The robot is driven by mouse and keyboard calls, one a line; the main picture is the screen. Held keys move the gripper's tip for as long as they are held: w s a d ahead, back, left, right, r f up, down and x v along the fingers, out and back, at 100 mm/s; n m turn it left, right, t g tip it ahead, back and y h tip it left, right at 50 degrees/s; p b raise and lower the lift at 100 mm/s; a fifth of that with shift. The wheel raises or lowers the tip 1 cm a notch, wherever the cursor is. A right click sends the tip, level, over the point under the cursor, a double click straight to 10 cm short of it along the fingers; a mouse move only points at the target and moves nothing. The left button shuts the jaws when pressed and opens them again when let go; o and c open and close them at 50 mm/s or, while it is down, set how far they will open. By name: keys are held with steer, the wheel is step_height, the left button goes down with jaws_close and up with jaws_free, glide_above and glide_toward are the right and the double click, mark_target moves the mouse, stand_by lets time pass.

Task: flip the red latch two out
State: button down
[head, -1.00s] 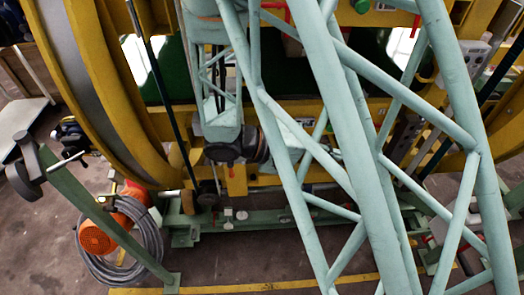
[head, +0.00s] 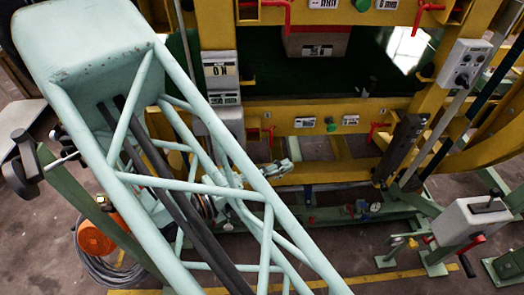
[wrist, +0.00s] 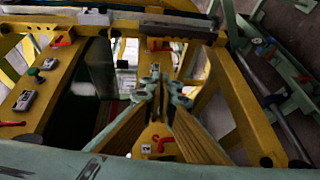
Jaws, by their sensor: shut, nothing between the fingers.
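Several red latches sit on the yellow frame. In the head view, one is at the left of the middle crossbar (head: 268,131), one at its right (head: 378,130), and two are at the top (head: 275,12) (head: 430,8). The numbers on their labels are too small to read, so I cannot tell which is latch two. My gripper (head: 280,167) is just below the left crossbar latch. In the wrist view, my gripper (wrist: 158,78) is shut and empty. One red latch (wrist: 161,143) shows between its links, and another (wrist: 160,45) lies beyond the fingertips.
My lattice arm covers the left of the head view. A grey control box (head: 463,65) is at the right. A crank box (head: 475,222) stands on the green base, with open floor in front.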

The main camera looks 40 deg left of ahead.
steer(key=s+a+f+n+t+y, duration=0.2)
steer(key=s+a+f+n+y, duration=0.3)
steer(key=s+a, duration=0.6)
step_height(320, 180, down, 3)
steer(key=y, duration=0.2)
steer(key=shift+s+a+f+n+y+b, duration=0.15)
steer(key=shift+s+n+y+b, duration=0.15)
steer(key=shift+n+b, duration=0.1)
steer(key=shift+w, duration=0.1)
steer(key=w+a+b, duration=0.2)
steer(key=w, duration=1.7)
steer(key=shift+w+f, duration=0.2)
steer(key=shift+w, duration=0.15)
steer(key=shift+d, duration=0.1)
